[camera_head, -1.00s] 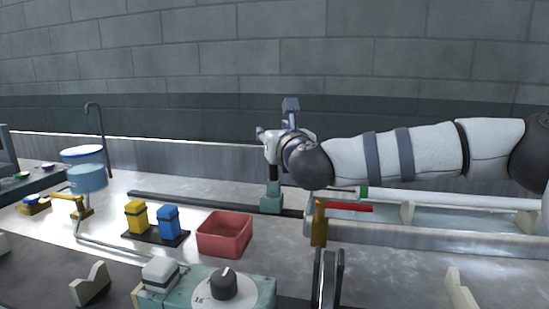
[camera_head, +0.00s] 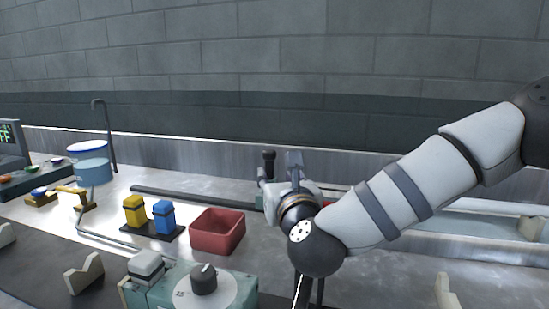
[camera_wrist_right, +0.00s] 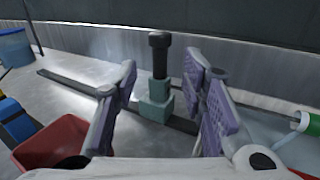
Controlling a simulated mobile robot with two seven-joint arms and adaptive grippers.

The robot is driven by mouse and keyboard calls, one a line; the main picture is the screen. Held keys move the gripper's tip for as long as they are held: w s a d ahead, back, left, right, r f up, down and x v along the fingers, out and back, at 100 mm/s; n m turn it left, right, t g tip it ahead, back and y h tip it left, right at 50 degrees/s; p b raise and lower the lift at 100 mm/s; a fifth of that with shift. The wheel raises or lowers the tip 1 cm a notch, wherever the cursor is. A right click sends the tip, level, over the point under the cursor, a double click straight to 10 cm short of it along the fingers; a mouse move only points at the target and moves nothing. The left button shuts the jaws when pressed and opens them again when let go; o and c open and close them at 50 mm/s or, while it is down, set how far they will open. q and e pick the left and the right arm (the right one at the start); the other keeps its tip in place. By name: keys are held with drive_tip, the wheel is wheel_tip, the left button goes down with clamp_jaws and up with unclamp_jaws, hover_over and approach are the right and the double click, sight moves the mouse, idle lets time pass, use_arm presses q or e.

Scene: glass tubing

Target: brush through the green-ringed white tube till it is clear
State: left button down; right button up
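The green-ringed white tube (camera_wrist_right: 306,122) shows its green-ringed end at the right edge of the right wrist view. In the head view my right arm hides that end, and a white length of tube (camera_head: 490,207) shows to the right. A teal block with an upright black handle (camera_wrist_right: 159,55) stands on a dark rail; the handle also shows in the head view (camera_head: 268,160). My right gripper (camera_head: 292,172) is open and empty, its fingers (camera_wrist_right: 163,72) on either side of the handle's line of sight, apparently short of it. No brush head is visible. My left gripper is out of view.
A red bin (camera_head: 217,232) stands left of my right gripper. Yellow (camera_head: 134,210) and blue (camera_head: 163,214) blocks, a blue drum (camera_head: 93,171) and a teal dial box (camera_head: 203,282) are further left and in front. The dark rail (camera_head: 190,195) runs along the bench.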

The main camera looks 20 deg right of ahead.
sight(271, 161)
drive_tip(key=w, duration=0.6)
drive_tip(key=w+d, duration=0.1)
drive_tip(key=w, duration=0.2)
drive_tip(key=shift+w+d, duration=0.1)
drive_tip(key=shift+w, duration=0.15)
drive_tip(key=shift+c, duration=0.6)
clamp_jaws()
